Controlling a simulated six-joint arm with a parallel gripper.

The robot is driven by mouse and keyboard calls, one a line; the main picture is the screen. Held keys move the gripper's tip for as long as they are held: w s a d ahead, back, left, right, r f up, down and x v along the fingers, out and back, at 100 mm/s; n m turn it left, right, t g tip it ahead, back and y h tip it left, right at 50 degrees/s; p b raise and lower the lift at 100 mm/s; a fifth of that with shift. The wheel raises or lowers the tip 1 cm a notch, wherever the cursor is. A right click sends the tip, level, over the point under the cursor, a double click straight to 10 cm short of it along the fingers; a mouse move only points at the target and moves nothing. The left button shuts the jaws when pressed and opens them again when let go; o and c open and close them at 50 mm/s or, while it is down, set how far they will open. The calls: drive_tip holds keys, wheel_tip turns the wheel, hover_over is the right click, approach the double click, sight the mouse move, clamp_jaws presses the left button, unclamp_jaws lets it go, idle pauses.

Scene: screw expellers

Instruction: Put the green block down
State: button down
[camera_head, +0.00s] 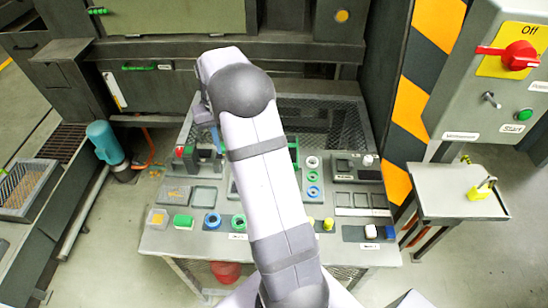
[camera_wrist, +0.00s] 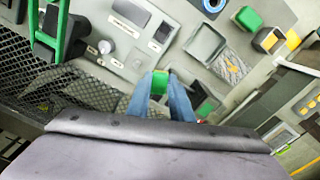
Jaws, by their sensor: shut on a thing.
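My gripper (camera_wrist: 161,88) shows in the wrist view as two blue-grey fingers. It is shut on a green block (camera_wrist: 160,81), which shows between the fingertips. In the head view a bluish finger of my gripper (camera_head: 216,138) shows beside my arm over the back left of the table; the held block cannot be made out there. Another green block (camera_head: 183,222) sits at the table's front left, and it also shows in the wrist view (camera_wrist: 248,18), apart from my gripper.
The grey table (camera_head: 160,243) carries shallow trays (camera_head: 203,196), blue and green rings (camera_head: 213,220), and a bank of compartments (camera_head: 362,200) at right. Red and green parts (camera_head: 182,152) stand near the gripper. A mesh guard (camera_head: 340,122) closes the back. A control box (camera_head: 480,80) stands at right.

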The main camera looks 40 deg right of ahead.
drive_tip(key=s+d+r+m+b, duration=0.1)
drive_tip(key=s+d+r+m, duration=0.2)
drive_tip(key=d, duration=0.8)
drive_tip(key=s+d+r+m, duration=0.2)
drive_tip(key=s+d+r, duration=0.1)
drive_tip(key=d, duration=0.9)
wheel_tip(320, 180, down, 18)
drive_tip(key=shift+f+p, duration=0.1)
drive_tip(key=shift+p, duration=0.8)
drive_tip(key=shift+f, duration=0.2)
drive_tip(key=c, duration=1.6)
unclamp_jaws()
drive_tip(key=shift+r, duration=0.1)
wheel_tip(320, 180, up, 12)
drive_tip(key=b, duration=0.2)
drive_tip(key=shift+r+b, duration=0.2)
drive_tip(key=shift+b, duration=0.1)
